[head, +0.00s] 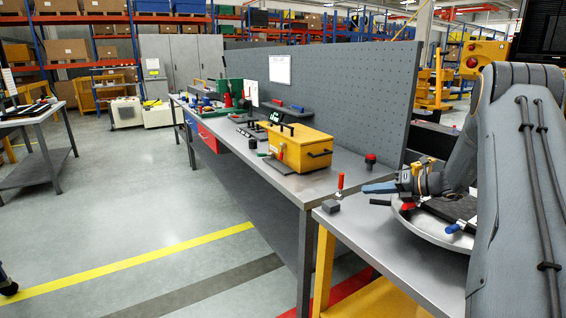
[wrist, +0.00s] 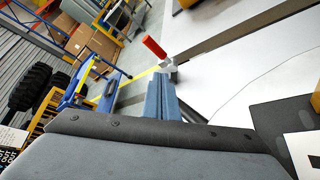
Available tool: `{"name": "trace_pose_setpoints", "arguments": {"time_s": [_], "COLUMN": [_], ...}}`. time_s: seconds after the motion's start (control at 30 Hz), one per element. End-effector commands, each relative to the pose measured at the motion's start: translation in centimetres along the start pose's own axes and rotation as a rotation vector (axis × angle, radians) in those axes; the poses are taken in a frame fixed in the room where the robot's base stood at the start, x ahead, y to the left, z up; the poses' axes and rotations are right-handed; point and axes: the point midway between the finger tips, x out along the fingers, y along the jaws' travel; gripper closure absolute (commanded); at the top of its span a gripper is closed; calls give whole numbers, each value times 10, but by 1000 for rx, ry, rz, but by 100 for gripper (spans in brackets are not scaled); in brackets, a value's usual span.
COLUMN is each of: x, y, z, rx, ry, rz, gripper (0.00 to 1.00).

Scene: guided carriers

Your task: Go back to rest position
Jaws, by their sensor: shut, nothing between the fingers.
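My gripper (head: 366,188) is at the right in the head view, low over the near end of the grey workbench (head: 325,178). Its blue fingers point left and lie together, shut and empty. The shut fingers also show in the wrist view (wrist: 161,80). A small clamp with a red handle (head: 340,183) stands upright just left of the fingertips. Its red handle also shows beyond the fingertips in the wrist view (wrist: 154,47). I cannot tell whether the fingertips touch the clamp.
A small grey block (head: 331,206) and a red knob (head: 370,160) are near the gripper. A yellow box (head: 294,147) with black handles sits farther along the bench. A grey perforated panel (head: 350,88) rises behind. The floor at the left (head: 130,210) is clear.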

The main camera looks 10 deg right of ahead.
Motion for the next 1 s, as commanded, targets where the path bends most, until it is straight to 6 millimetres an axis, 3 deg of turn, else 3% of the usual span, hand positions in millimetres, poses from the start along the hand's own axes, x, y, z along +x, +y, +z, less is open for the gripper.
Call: {"name": "trace_pose_setpoints", "arguments": {"time_s": [0.17,0.27,0.43,0.7,0.9,1.0], "x": [20,33,37,-5,-45,-59], "y": [31,60,117,186,218,226], "z": [-32,-69,-152,-270,-329,-346], "rx": [-166,-357,-824,-1695,-2305,-2522], "ry": [133,273,585,1055,1288,1346], "rz": [-26,-38,5,312,702,886], "gripper": [100,100,100,100,100,100]}}
